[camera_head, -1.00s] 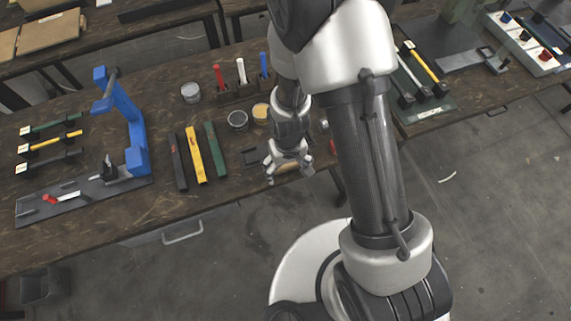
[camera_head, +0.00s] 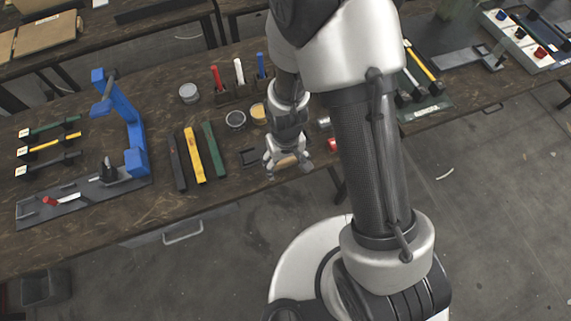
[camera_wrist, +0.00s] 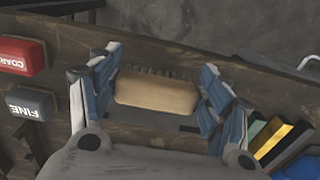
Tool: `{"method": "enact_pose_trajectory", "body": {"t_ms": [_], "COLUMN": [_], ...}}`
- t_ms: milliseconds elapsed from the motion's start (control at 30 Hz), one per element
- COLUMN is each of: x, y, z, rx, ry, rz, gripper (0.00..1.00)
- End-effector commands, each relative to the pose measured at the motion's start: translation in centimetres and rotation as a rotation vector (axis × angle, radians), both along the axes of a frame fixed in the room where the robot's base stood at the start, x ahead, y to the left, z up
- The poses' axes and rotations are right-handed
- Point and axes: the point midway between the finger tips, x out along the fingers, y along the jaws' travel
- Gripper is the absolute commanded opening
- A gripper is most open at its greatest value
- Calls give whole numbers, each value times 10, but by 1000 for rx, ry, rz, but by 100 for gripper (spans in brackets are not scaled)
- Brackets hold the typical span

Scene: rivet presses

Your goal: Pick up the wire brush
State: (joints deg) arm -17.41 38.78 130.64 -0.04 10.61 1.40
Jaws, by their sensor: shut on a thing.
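The wire brush (camera_wrist: 157,93) has a tan, rounded wooden block with dark bristles along one edge. In the wrist view it sits crosswise between the two blue-padded fingers of my gripper (camera_wrist: 160,88), which touch its ends. In the head view my gripper (camera_head: 287,163) is at the front edge of the workbench (camera_head: 95,215), with the brush (camera_head: 287,161) showing as a small tan patch between the fingers. The bristles are mostly hidden, and I cannot tell how far the brush is off the bench.
A red block marked COAR (camera_wrist: 22,56) and a grey block marked FINE (camera_wrist: 30,104) lie beside my gripper. Black, yellow (camera_head: 194,155) and green bars lie left of it. Tins (camera_head: 236,120) and a blue press (camera_head: 126,120) stand on the bench.

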Motion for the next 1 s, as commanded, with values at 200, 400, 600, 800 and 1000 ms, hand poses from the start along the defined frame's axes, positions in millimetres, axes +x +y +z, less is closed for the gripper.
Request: {"method": "enact_pose_trajectory", "body": {"t_ms": [200, 400, 600, 800, 1000], "x": [2, 2, 1, 0, 0], "y": [1, 1, 0, 0, 0], "z": [63, 120, 157, 172, 174], "rx": [2, 2, 1, 0, 0], "ry": [-8, -7, -3, -1, -1], "rz": [0, 0, 0, 0, 0], "gripper": [42, 42, 42, 42, 42]}}
